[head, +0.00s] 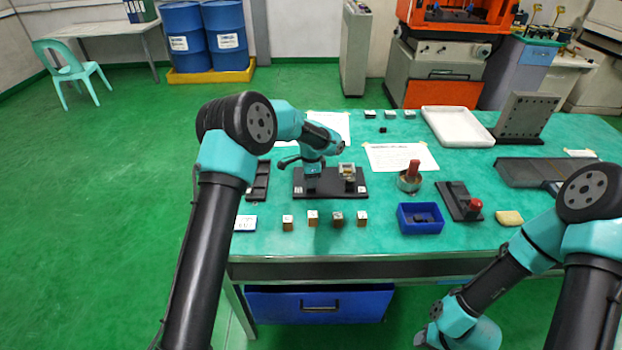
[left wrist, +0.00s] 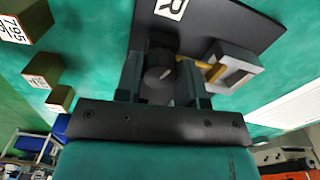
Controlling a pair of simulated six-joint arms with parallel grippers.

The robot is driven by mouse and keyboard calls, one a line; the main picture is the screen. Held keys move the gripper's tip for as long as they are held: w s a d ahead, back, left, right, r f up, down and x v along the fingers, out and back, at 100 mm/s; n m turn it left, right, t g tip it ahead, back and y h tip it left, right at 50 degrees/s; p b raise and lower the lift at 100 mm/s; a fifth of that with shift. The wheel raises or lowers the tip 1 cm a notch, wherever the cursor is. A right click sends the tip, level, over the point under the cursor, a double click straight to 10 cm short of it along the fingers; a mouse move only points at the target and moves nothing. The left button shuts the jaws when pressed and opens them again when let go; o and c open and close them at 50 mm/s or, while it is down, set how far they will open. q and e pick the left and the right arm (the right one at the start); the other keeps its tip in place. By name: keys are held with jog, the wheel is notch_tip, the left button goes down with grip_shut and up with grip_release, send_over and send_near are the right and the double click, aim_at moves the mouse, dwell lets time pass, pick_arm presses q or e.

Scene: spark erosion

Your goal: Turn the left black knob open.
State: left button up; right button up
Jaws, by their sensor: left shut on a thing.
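A black base plate (head: 330,192) lies on the green table, with small white labels on it. My left gripper (head: 313,174) points down over the plate's left part. In the left wrist view, a dark knob (left wrist: 158,78) stands between the two fingers of my left gripper (left wrist: 160,72), which are shut on it. The knob's turn angle is hard to read. Right of the knob is a grey frame with a brass piece (left wrist: 206,70); it also shows on the plate's right part in the head view (head: 348,171).
Several small brown blocks (head: 313,217) stand in front of the plate. A black tray (head: 259,181) lies at its left. A blue bin (head: 420,218), a red-handled tool (head: 411,178) and a black stand with a red knob (head: 459,202) are to the right.

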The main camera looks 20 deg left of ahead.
pick_arm(q)
jog(key=shift+n, duration=0.5)
jog(key=n, duration=0.4)
jog(key=shift+n, duration=0.3)
jog(key=n, duration=1.6)
jog(key=shift+d, duration=0.1)
jog(key=shift+n, duration=0.3)
jog(key=o, duration=0.9)
